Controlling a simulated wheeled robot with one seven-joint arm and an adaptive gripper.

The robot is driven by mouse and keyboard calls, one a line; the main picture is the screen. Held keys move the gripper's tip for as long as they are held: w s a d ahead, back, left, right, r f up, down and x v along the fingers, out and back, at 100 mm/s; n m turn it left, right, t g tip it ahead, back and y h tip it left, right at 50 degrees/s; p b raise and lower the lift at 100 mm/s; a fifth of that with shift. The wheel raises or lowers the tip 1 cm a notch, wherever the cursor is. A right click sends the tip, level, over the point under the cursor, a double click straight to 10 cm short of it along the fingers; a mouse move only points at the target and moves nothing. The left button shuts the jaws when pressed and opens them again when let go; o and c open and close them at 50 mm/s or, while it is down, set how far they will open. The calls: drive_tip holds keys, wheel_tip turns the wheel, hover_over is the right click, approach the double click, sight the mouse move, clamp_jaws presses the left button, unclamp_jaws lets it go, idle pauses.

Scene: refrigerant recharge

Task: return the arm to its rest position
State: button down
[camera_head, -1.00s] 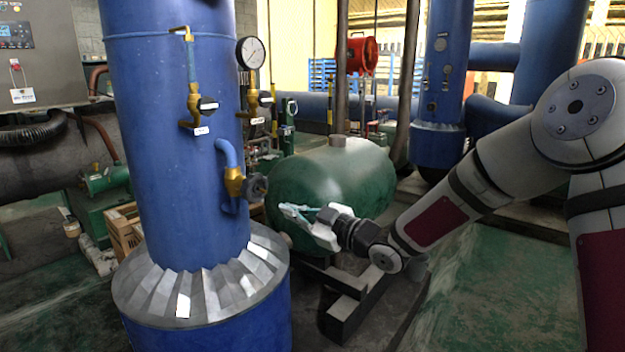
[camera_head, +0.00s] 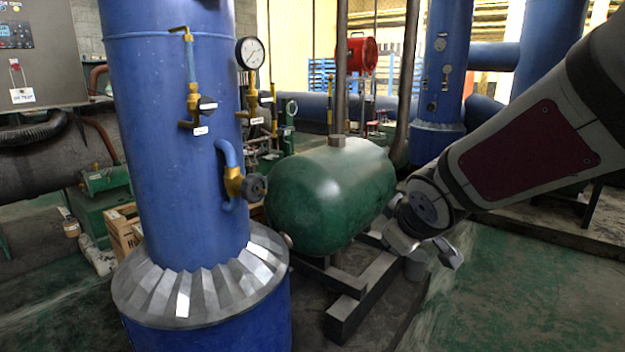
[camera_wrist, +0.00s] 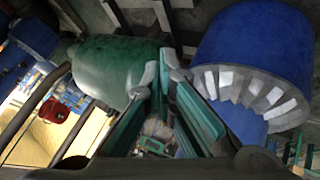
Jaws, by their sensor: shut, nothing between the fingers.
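My arm (camera_head: 530,155) reaches in from the right edge of the head view, with its wrist (camera_head: 425,207) just right of the green tank. The fingers appear between the green tank (camera_wrist: 112,68) and the blue column (camera_wrist: 255,45) in that view. I cannot tell the exact gap to the tank.
A blue column (camera_head: 180,150) with a metal skirt (camera_head: 205,280), valves and a pressure gauge (camera_head: 250,53) stands at left. The green tank (camera_head: 330,195) lies on a dark frame (camera_head: 350,310) in the middle. The green floor (camera_head: 530,285) at lower right is clear.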

drive_tip(key=s+d+r+m+g+h, duration=0.1)
drive_tip(key=s+d+m+g, duration=0.15)
drive_tip(key=s, duration=0.75)
drive_tip(key=s+d+m+g+h, duration=0.1)
drive_tip(key=s+d+m+g, duration=0.15)
drive_tip(key=s, duration=0.75)
drive_tip(key=s+a+m+g+y, duration=0.2)
drive_tip(key=s+m+g, duration=0.15)
drive_tip(key=s, duration=1.35)
wheel_tip(320, 180, up, 30)
drive_tip(key=d+t+p, duration=0.1)
drive_tip(key=t+p, duration=0.3)
drive_tip(key=p, duration=2.5)
